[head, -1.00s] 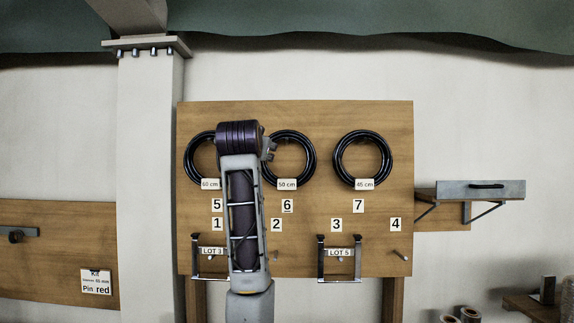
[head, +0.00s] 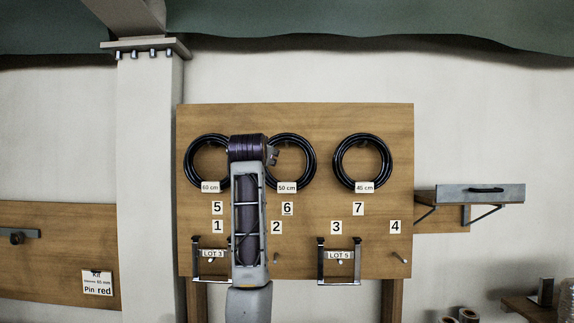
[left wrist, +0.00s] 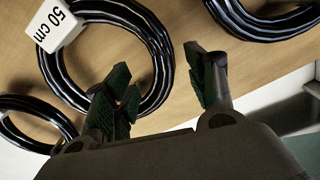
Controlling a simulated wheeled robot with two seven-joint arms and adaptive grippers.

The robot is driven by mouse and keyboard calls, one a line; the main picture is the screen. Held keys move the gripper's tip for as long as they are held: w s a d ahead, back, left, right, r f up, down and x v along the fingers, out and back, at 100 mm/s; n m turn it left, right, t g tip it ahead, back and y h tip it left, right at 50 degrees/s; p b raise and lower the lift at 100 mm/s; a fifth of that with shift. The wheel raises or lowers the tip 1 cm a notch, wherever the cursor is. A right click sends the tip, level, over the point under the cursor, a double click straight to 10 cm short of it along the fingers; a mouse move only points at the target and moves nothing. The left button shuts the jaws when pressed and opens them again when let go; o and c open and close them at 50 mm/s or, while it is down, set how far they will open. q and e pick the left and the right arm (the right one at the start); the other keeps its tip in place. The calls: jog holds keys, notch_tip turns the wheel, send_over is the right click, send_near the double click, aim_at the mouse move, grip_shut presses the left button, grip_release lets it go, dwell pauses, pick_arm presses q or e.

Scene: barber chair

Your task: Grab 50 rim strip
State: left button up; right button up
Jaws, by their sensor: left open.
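The 50 cm rim strip is a coiled black ring (head: 312,165) hanging on the wooden board in the head view, with a white "50 cm" label (head: 287,188) at its bottom. My left arm hides part of its left side. In the left wrist view the same ring (left wrist: 163,55) and its label (left wrist: 55,26) are close to my left gripper (left wrist: 160,88). The gripper is open, its green-padded fingers apart. One finger overlaps the ring's lower part in the picture; contact cannot be told. In the head view the gripper (head: 273,155) shows small at the ring's left side. My right gripper is out of view.
A 60 cm ring (head: 188,160) hangs to the left and a 45 cm ring (head: 388,160) to the right on the board (head: 385,118). Below are numbered labels, pegs and two metal brackets, LOT 3 (head: 196,262) and LOT 5 (head: 322,262). A shelf (head: 470,194) is at right.

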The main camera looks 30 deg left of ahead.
pick_arm(q)
jog(key=shift+w+a, duration=0.3)
jog(key=shift+w, duration=0.15)
jog(key=shift+p+x, duration=1.4)
jog(key=shift+x, duration=1.2)
jog(key=shift+f, duration=0.1)
grip_shut()
